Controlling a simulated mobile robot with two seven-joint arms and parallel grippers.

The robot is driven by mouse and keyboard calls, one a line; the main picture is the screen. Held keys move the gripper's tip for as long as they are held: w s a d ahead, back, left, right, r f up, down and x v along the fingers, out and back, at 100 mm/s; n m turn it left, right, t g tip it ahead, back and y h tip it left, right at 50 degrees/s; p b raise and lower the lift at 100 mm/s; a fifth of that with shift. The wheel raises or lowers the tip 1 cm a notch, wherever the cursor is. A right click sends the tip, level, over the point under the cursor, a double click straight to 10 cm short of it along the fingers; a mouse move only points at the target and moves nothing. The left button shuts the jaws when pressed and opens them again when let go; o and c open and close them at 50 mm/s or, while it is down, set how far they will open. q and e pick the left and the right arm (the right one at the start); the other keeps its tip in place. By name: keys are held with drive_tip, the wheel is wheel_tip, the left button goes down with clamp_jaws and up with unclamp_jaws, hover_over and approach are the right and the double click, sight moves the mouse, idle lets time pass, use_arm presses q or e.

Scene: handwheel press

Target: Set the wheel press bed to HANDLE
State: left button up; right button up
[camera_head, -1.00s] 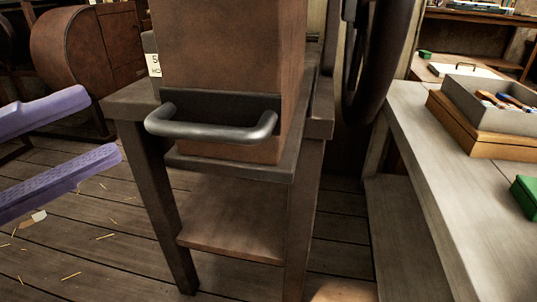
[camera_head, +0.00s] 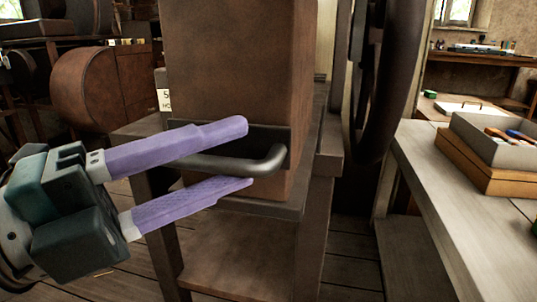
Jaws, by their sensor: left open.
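The press is a brown box-shaped body (camera_head: 235,65) on a dark stand. A dark metal bar handle (camera_head: 262,166) sticks out low on its front face. My left gripper (camera_head: 248,155) is open, with its two purple fingers reaching in from the left. One finger lies above the handle and one below it in the picture; I cannot tell whether either touches it. A dark handwheel (camera_head: 385,85) stands at the right side of the press. A small white label (camera_head: 164,100) shows partly at the press's left edge. My right gripper is not in view.
A grey workbench (camera_head: 450,190) runs along the right, holding a wooden box with a grey tray (camera_head: 490,145). A rounded brown cabinet (camera_head: 85,85) stands behind at the left. The stand's lower shelf (camera_head: 230,255) looks empty.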

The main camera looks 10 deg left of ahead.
use_arm(q)
clamp_jaws()
idle(0.3)
idle(1.1)
